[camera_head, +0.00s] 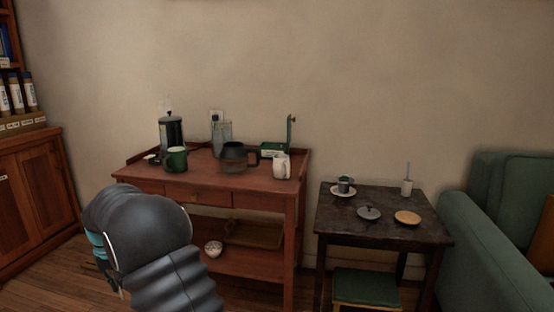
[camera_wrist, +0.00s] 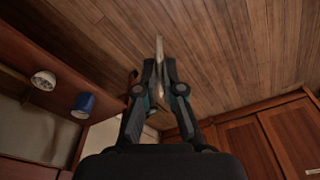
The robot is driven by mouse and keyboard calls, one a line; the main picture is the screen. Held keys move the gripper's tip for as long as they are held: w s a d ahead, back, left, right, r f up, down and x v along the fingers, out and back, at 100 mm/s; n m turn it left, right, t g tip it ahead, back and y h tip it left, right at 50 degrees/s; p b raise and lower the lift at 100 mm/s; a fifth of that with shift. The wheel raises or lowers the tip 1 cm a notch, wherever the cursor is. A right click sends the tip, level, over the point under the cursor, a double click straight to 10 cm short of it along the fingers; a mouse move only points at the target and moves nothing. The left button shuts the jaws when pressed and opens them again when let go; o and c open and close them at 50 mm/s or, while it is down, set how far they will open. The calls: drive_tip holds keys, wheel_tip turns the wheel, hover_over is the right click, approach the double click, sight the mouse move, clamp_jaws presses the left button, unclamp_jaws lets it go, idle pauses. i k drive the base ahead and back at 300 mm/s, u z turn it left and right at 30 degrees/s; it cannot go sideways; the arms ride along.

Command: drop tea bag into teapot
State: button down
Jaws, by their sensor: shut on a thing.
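My gripper (camera_wrist: 159,66) is shut on a thin pale thing (camera_wrist: 159,45), seen edge-on in the wrist view, which I take to be the tea bag. It is over the wooden floor. I cannot see into the pot.
Around the pot are a green mug (camera_head: 176,160), a black urn (camera_head: 171,131) and a white jug (camera_head: 281,166). A dark side table (camera_head: 386,234) holds a cup, a grey lid (camera_head: 369,213) and a round wooden piece. A green stool (camera_head: 366,289) and armchair (camera_head: 500,245) stand at right.

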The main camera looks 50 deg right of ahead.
sight(239, 169)
drive_tip(key=z, duration=0.75)
drive_tip(key=i, duration=0.3)
